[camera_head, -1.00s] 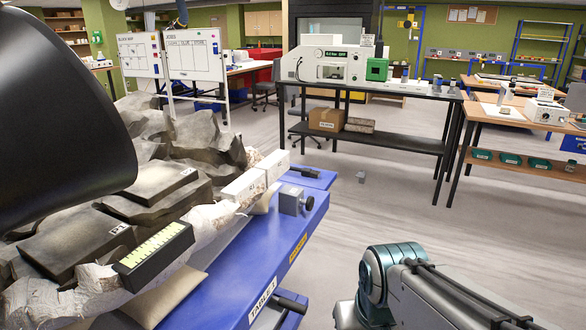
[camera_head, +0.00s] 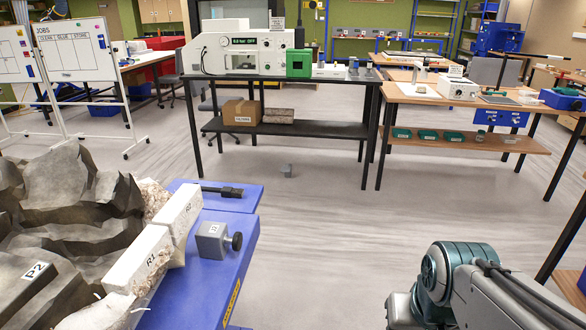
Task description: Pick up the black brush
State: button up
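I cannot make out a black brush for certain in the head view. Small dark items lie on the wooden bench (camera_head: 420,99) at the right, too small to identify. My arm shows at the lower right, but my gripper is outside the picture. Nothing shows whether it is open or holds anything.
A blue table (camera_head: 222,285) with rock, white blocks R1 (camera_head: 140,260) and R2 and a grey clamp block (camera_head: 212,240) fills the lower left. A black-framed bench (camera_head: 330,130) carries a white machine (camera_head: 240,55).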

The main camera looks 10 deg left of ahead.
aim_at(229, 192)
jog(key=z, duration=0.35)
jog(key=i, duration=1.35)
jog(key=u, duration=0.85)
jog(key=i, duration=0.85)
jog(key=u, duration=0.8)
jog(key=i, duration=0.55)
